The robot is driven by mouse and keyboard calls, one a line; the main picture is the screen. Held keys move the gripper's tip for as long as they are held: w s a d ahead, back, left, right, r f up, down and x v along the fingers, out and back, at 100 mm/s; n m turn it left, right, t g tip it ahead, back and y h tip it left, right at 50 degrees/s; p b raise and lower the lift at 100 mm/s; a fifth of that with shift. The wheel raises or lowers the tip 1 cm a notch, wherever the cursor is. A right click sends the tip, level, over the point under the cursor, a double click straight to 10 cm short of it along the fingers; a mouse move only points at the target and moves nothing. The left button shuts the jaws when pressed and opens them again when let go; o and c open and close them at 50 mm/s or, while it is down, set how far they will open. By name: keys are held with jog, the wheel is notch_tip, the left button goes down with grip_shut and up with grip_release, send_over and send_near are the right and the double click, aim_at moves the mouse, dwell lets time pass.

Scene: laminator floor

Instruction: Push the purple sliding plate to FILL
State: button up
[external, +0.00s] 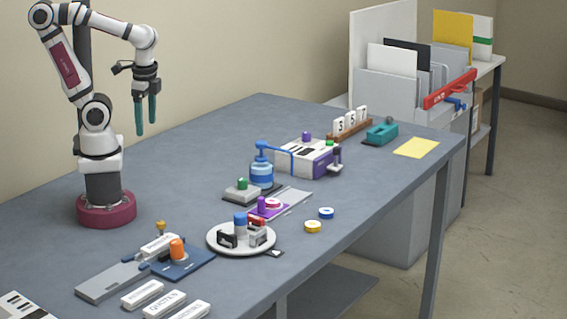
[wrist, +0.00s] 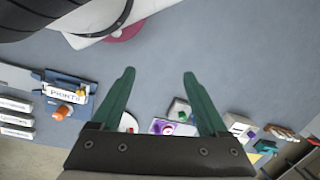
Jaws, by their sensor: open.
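The purple sliding plate (external: 255,215) lies on a grey track (external: 291,200) near the middle of the table. It carries an upright purple knob (external: 262,203) and a pink ring (external: 273,203). The plate also shows in the wrist view (wrist: 158,127), low between my fingers. No FILL marking can be read. My gripper (external: 146,122) is open and empty, high above the table at the back left, well away from the plate. Its green fingers also show spread apart in the wrist view (wrist: 159,74).
A blue pump bottle (external: 262,174) and a green-button block (external: 242,191) stand behind the plate. A white round tray (external: 240,248) with small items is in front. A white and purple machine (external: 306,157) stands to the right. The table's back left is clear.

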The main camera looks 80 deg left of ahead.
jog(key=shift+c, duration=0.2)
jog(key=w+d, duration=0.1)
jog(key=w, duration=0.2)
jog(key=w+d+r+n, duration=0.1)
jog(key=w, duration=0.3)
jog(key=w+d+n, duration=0.1)
jog(key=w, duration=0.3)
jog(key=shift+w+r+h, duration=0.2)
jog(key=shift+r+h, duration=0.1)
jog(key=shift+c, duration=1.4)
jog(key=n+h, duration=0.1)
jog(key=n, duration=0.3)
send_over(261, 198)
notch_tip(261, 198, down, 7)
notch_tip(261, 198, down, 14)
jog(key=shift+a+r, duration=0.1)
jog(key=shift+r, duration=0.05)
jog(key=shift+f, duration=0.6)
grip_shut()
